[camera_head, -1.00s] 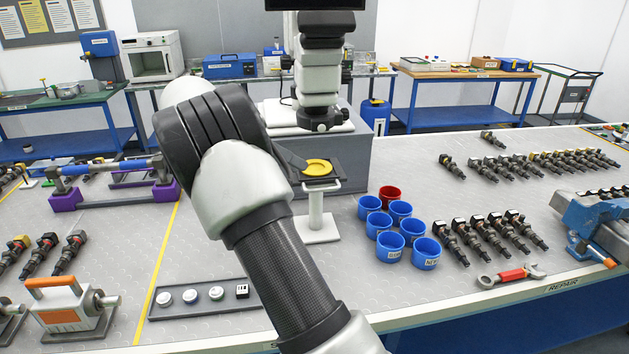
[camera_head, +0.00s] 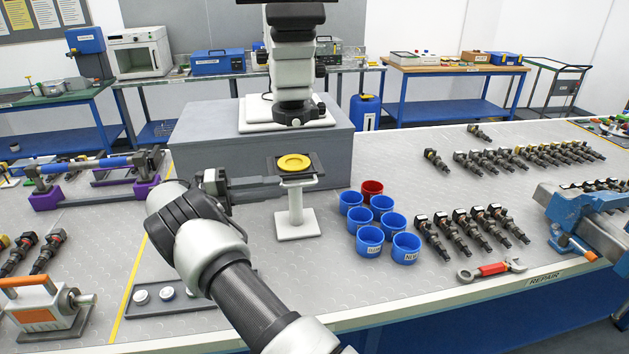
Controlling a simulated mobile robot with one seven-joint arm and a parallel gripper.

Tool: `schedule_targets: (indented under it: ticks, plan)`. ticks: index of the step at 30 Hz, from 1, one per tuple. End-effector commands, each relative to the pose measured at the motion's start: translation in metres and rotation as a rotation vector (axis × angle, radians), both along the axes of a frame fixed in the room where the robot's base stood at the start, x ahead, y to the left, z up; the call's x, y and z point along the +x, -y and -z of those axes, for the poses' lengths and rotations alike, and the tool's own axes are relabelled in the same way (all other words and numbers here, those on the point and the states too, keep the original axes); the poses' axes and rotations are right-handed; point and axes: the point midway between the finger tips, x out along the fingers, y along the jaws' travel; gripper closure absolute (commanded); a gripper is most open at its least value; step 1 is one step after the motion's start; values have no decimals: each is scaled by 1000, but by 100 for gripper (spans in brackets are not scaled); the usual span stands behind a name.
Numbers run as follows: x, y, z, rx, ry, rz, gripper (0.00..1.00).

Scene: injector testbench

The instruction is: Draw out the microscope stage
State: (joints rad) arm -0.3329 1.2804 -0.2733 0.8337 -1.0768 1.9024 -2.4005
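The microscope (camera_head: 293,75) is white and black and stands on a grey block (camera_head: 200,145). In front of the block, the microscope stage (camera_head: 280,170) shows as a small dark plate with a yellow ring (camera_head: 294,162) on it. A white bar and post (camera_head: 296,205) with a square foot stand just beneath the plate. My gripper (camera_head: 270,185) comes from the left, its dark fingers pointing right, level with the plate's underside and close to the white bar. I cannot tell whether they touch it. The finger gap is not visible.
Several blue cups (camera_head: 369,240) and one red cup (camera_head: 372,187) stand to the right of the post. Dark injectors (camera_head: 467,232) lie further right. A shallow tray with white discs (camera_head: 180,308) lies below my arm. The bench between post and front edge is mostly clear.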

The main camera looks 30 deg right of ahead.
Motion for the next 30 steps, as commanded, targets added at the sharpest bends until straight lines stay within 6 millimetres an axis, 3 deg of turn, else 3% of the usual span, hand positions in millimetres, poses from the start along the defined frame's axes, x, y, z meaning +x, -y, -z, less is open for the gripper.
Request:
schedule_targets:
  ticks: [9,15,21,30]
  plan:
    - [-20,68,-1,1,-2,3,72]
    - [-29,98,0,1,-1,1,72]
    - [-32,112,0,2,1,0,72]
    - [-33,113,1,2,2,0,74]
